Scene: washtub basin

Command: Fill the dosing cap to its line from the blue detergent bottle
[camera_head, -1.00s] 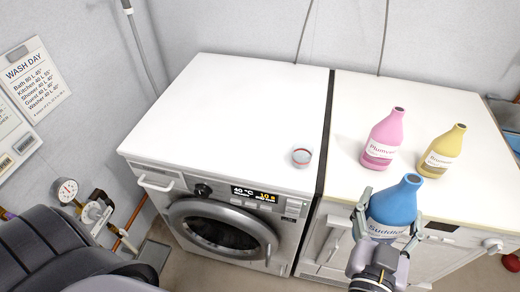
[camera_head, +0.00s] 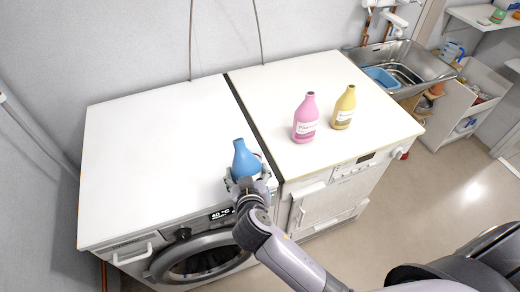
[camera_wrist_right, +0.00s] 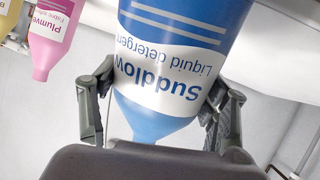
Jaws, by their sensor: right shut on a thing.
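The blue detergent bottle (camera_head: 245,162), labelled Suddlow in the right wrist view (camera_wrist_right: 165,85), is held by my right gripper (camera_head: 246,184). The fingers are shut around its body, one on each side in the wrist view (camera_wrist_right: 160,110). In the head view the bottle is near the front right of the washing machine's white top (camera_head: 160,150), its neck leaning slightly left. Whether it touches the top cannot be told. I cannot make out the dosing cap; the bottle and gripper cover the area where it stood. My left gripper is out of view.
A pink bottle (camera_head: 305,120) and a yellow bottle (camera_head: 344,108) stand on the dryer top (camera_head: 285,80) to the right. A dark gap separates the two machines. A sink (camera_head: 415,65) is at the back right. The washer top's left side is clear.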

